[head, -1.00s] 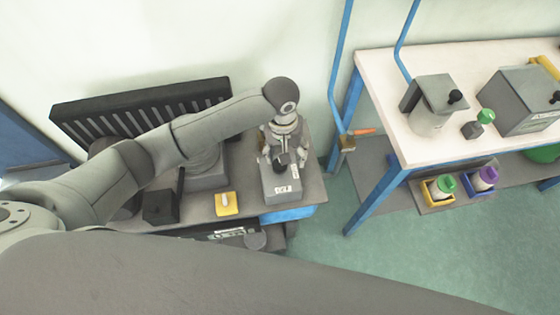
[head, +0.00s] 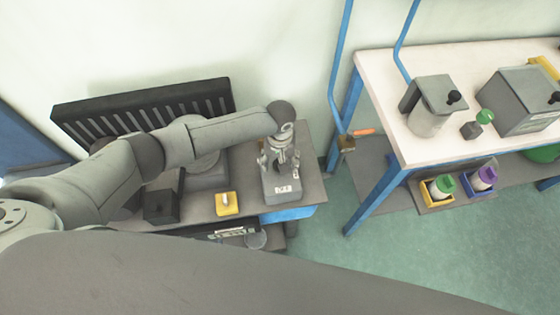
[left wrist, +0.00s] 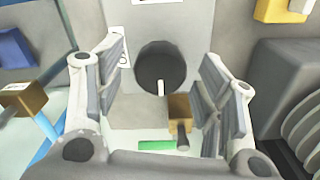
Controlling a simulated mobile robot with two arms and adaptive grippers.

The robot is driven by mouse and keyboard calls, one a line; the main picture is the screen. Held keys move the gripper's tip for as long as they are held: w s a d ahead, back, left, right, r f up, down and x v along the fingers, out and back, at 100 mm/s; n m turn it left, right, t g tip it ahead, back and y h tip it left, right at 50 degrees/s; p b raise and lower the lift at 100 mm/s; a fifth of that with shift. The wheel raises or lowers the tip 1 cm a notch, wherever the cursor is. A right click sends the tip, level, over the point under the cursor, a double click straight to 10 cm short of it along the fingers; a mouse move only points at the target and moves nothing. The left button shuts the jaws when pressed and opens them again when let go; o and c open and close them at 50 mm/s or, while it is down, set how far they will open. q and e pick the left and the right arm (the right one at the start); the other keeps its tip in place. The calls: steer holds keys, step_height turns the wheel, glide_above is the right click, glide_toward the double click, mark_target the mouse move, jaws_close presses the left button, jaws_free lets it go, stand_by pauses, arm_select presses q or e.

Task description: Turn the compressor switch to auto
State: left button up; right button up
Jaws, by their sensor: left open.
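A grey box (head: 282,188) with a small white label stands at the right end of the dark bench in the head view. In the left wrist view a round black knob (left wrist: 160,68) with a white pointer mark sits on the grey face of this box (left wrist: 182,20). White labels are partly visible above and left of the knob. My left gripper (head: 281,168) is over the box and hides the knob in the head view. In the left wrist view its open fingers (left wrist: 166,92) stand either side of the knob, apart from it. Whether they touch the box is unclear.
A yellow box with a white switch (head: 227,204) and a black block (head: 160,206) sit left on the bench (head: 312,180). A black finned panel (head: 140,108) stands behind. A white-topped table (head: 385,75) with blue legs stands right; green floor (head: 315,225) lies between.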

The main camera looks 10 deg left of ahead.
arm_select(q)
steer(key=shift+f, duration=0.2)
steer(key=shift+c, duration=0.2)
steer(key=c, duration=1)
